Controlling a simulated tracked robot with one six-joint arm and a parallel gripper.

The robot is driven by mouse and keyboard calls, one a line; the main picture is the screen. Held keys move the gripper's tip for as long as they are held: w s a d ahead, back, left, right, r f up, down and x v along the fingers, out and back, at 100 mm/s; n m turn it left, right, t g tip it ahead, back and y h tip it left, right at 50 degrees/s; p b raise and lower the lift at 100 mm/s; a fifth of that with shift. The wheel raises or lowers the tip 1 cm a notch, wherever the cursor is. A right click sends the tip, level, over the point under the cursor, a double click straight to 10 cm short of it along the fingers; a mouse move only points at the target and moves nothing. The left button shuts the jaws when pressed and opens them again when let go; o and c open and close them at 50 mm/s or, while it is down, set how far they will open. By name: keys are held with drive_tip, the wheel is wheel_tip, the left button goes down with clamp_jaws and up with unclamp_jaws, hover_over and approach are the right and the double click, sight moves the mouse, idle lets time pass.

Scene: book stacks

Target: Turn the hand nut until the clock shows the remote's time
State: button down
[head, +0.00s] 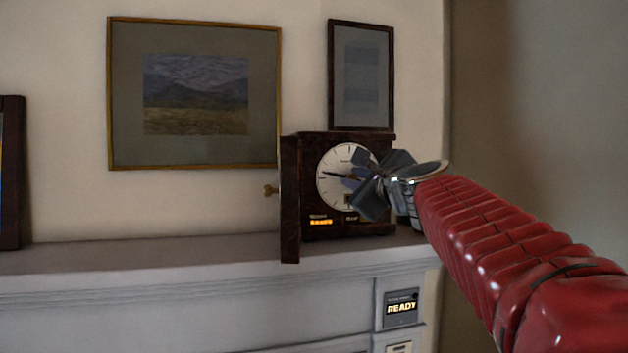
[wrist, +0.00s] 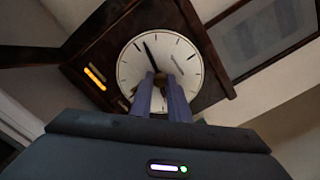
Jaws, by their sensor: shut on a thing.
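The clock (head: 316,215) is a dark wooden box with a round white dial, standing on the mantel shelf. In the head view my gripper (head: 358,180) reaches in from the right and covers the right part of the dial. In the wrist view the dial (wrist: 130,68) is seen close up, with a dark hand pointing toward its upper rim. My gripper's two fingers (wrist: 160,98) are shut at the dial's centre. The hand nut between them is mostly hidden. An orange lit label glows on the clock's front. I cannot read the exact time, and no remote is identifiable.
Framed pictures (head: 195,95) hang behind.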

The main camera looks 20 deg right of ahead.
drive_tip(key=shift+d+f+n, duration=0.1)
drive_tip(key=shift+f+n, duration=0.05)
drive_tip(key=shift+n, duration=0.25)
drive_tip(key=n, duration=2.2)
drive_tip(key=shift+w+d+f, duration=0.1)
drive_tip(key=shift+d+f, duration=0.15)
drive_tip(key=shift+f, duration=0.1)
drive_tip(key=c, duration=1.7)
unclamp_jaws()
drive_tip(key=shift+o, duration=0.2)
drive_tip(key=shift+a+r+n, duration=0.1)
drive_tip(key=shift+r+n, duration=0.05)
drive_tip(key=shift+n, duration=0.15)
drive_tip(key=s, duration=1.3)
drive_tip(key=shift+s, duration=0.4)
